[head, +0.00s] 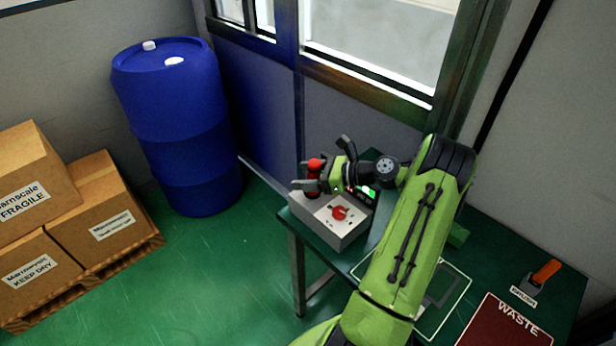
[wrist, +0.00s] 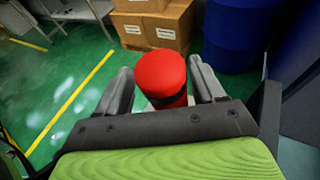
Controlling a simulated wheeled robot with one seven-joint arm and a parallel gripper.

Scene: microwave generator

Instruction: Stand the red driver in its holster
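The driver's lower end is hidden by the gripper. I cannot make out the holster.
The grey generator (head: 330,228) with a red knob (head: 339,213) and green display stands on the green table (head: 372,160). A brush (head: 541,277) and a red waste mat (head: 500,330) lie right. A blue barrel (head: 180,125) and cardboard boxes (head: 95,215) stand on the floor at left.

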